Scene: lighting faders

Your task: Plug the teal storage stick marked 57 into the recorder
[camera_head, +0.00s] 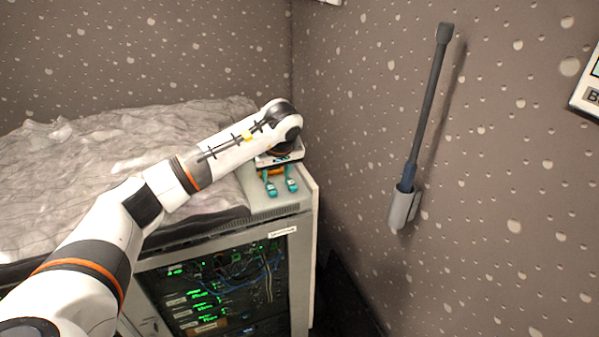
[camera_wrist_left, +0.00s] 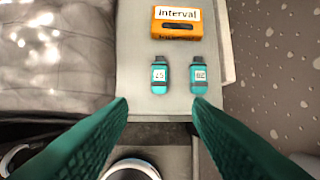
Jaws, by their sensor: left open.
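Two teal storage sticks with white labels lie side by side on the cabinet top in the left wrist view. The left one (camera_wrist_left: 159,75) has a label that looks like 57, turned over; the right one (camera_wrist_left: 199,76) has a different number. The orange recorder (camera_wrist_left: 178,30), labelled "interval", lies just behind them with a dark slot facing up. My left gripper (camera_wrist_left: 160,102) is open and empty, its teal fingers spread either side of the sticks and apart from them. In the head view the left gripper (camera_head: 281,186) hangs over this spot and partly covers the recorder. My right gripper is not in view.
A rack with green lights (camera_head: 225,285) fills the cabinet below. A crumpled grey cover (camera_head: 60,150) lies to the left. A dark rod stands in a grey holder (camera_head: 403,208) on the right wall. The cabinet's front edge is close to the sticks.

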